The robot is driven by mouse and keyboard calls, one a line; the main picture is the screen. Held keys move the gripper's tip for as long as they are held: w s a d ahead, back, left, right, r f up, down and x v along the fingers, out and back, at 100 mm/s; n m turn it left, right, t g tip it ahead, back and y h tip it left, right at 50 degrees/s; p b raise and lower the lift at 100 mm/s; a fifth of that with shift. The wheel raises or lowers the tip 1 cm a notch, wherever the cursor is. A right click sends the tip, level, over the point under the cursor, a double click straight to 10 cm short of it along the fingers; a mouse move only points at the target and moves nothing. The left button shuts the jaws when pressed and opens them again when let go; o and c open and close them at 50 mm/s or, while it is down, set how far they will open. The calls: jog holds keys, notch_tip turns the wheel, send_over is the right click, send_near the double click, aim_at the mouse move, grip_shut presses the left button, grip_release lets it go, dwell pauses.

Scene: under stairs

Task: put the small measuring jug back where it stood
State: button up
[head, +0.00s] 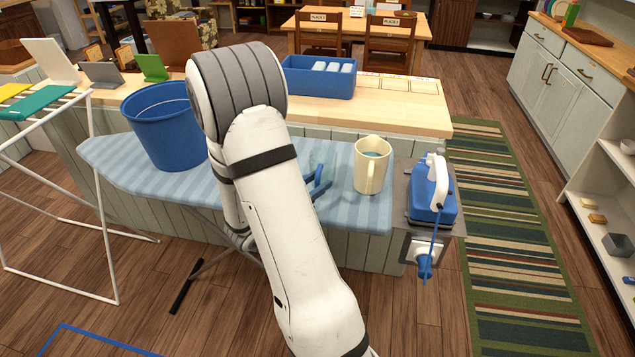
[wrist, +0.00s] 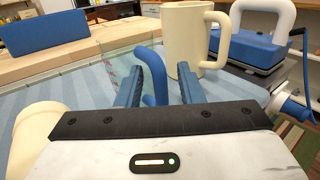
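The small measuring jug (wrist: 118,72) is clear with a blue handle (wrist: 154,78); it stands on the striped ironing board in the wrist view. My gripper (wrist: 160,76) is open, with the blue handle between its two dark blue fingers, nearer the left one. A gap shows between handle and right finger; contact at the left cannot be told. In the head view my arm hides most of the clear jug (head: 321,160) and the gripper. A larger cream jug (head: 371,166) with bluish liquid stands upright just beyond, to the right.
The blue iron (head: 432,203) rests at the board's right end, its cord hanging. A blue bucket (head: 167,130) stands on the ironing board (head: 115,157) to the left. Behind is a wooden counter (head: 418,118) with a blue bin (head: 305,82). A drying rack stands far left.

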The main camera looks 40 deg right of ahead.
jog(key=s+a+b, duration=0.1)
jog(key=a, duration=1)
jog(key=s+a+r+m+g+y, duration=0.1)
jog(key=s+m+g+y, duration=0.55)
jog(key=s+m, duration=0.4)
jog(key=s+a+r+m+t+y, duration=0.2)
jog(key=a+r+m+t+y, duration=0.3)
jog(key=a+m+t+y, duration=0.2)
jog(key=a+m+y, duration=0.2)
jog(key=a+y, duration=0.2)
jog(key=a, duration=0.1)
jog(key=shift+s+a, duration=0.15)
jog(key=shift+a, duration=0.15)
jog(key=shift+r+y, duration=0.15)
jog(key=shift+y, duration=0.1)
